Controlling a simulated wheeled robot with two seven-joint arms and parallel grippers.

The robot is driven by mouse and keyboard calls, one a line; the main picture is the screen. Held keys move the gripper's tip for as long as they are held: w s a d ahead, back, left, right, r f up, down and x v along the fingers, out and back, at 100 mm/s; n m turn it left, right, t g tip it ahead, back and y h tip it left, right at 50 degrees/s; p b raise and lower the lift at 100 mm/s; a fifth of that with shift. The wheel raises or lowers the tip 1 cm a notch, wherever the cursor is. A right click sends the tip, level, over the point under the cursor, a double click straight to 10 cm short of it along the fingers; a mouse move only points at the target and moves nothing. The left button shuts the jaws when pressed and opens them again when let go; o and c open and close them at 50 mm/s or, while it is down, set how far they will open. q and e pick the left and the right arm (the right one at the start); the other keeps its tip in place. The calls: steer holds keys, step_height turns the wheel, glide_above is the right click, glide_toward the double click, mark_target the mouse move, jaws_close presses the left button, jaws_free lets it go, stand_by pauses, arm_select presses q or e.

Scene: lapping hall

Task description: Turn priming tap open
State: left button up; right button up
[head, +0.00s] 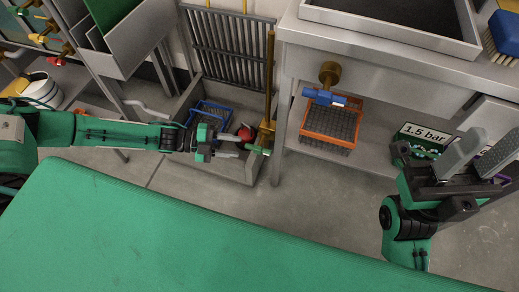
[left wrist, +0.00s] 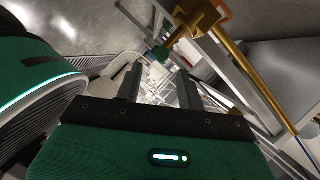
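A brass tap (head: 266,130) with a green handle (head: 258,150) sits low on an upright brass pipe (head: 270,75). A red round part (head: 245,133) shows beside it. Which tap is the priming tap is not marked. My left gripper (head: 238,147) points at the green handle from the left, fingers apart and empty. In the left wrist view, the brass body (left wrist: 200,22) and green handle end (left wrist: 160,53) lie beyond the open fingers (left wrist: 158,88), apparently apart from them. My right gripper (head: 493,140) is open and empty at the right.
Below are an orange crate (head: 331,138) and a green "1.5 bar" box (head: 424,133). A blue basket (head: 210,112) stands behind my left gripper. A green surface (head: 150,235) fills the foreground.

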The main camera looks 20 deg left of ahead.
mark_target(251, 149)
arm_select(q)
steer(key=b+x, duration=0.2)
steer(key=x, duration=0.6)
steer(key=shift+d+f, duration=0.15)
steer(key=shift+d, duration=0.25)
jaws_close()
